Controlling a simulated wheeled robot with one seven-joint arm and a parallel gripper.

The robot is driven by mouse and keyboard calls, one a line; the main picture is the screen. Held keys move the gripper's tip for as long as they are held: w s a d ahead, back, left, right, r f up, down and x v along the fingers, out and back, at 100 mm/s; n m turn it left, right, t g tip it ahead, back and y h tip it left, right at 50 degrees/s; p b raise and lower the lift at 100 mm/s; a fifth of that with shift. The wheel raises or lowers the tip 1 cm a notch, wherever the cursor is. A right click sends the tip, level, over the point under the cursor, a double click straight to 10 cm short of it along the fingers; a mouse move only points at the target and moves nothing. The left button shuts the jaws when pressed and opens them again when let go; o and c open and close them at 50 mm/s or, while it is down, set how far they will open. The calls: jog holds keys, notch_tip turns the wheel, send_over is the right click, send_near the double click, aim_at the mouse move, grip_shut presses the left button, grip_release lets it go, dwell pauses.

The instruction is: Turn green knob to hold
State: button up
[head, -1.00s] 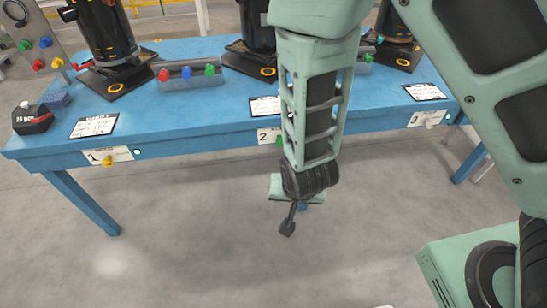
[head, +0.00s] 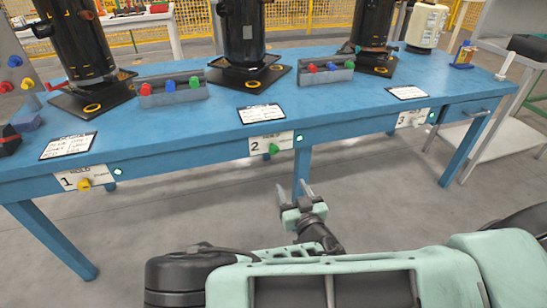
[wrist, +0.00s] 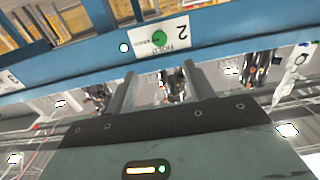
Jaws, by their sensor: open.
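The green knob (head: 274,148) sits on the white label plate marked 2 (head: 257,147) on the front edge of the blue table. In the wrist view the green knob (wrist: 159,38) shows beyond my fingers, on the plate, which appears upside down. My gripper (head: 295,192) is open and empty, in front of and below the plate, with its fingers pointing toward the table. In the wrist view, my gripper's (wrist: 159,78) two fingers stand apart below the knob and do not touch it. The small lettering beside the knob is too blurred to read fully.
The blue table (head: 205,135) carries black cylindrical units and grey trays (head: 172,92) of coloured buttons. A yellow knob (head: 84,184) is on plate 1 at left; plate 3 (head: 412,118) is at right. A lit green lamp (head: 299,139) is beside plate 2. A table leg (head: 302,170) stands behind my gripper.

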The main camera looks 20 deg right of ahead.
aim_at(275, 152)
jog(key=w+b, duration=0.1)
jog(key=w, duration=1.5)
jog(key=shift+w, duration=0.25)
jog(key=c, duration=0.9)
